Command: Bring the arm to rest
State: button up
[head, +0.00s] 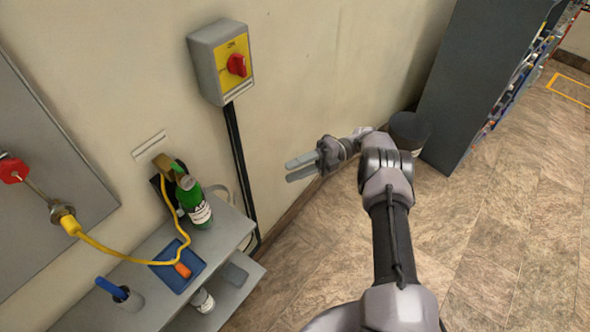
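My arm reaches forward from the bottom right in the head view. It bends at a grey joint, with the wrist pointing left. My gripper (290,171) is in the air to the right of the shelf and in front of the wall. Its two fingers are apart, with a gap between them, and nothing shows in the gap. It appears clear of everything around it.
A grey shelf (222,245) at left holds a green bottle (194,204), a blue tray (178,268) with an orange piece, and a blue-handled item (112,289). A yellow hose (120,254) hangs there. A switch box (222,62) is on the wall. A dark bin (409,130) and cabinet (480,70) stand right.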

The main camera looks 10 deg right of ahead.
jog(key=s+a+r+n+h, duration=0.2)
jog(key=s+r+n+h, duration=0.4)
jog(key=r, duration=0.4)
jog(key=s+a+r+n+h, duration=0.2)
jog(key=s+r+n+h, duration=0.2)
jog(key=r+n, duration=0.55)
jog(key=s+r+n+t+h, duration=0.3)
jog(key=s+n+t, duration=0.7)
jog(key=s, duration=0.8)
jog(key=n+h, duration=0.2)
jog(key=n, duration=0.1)
jog(key=shift+d, duration=0.25)
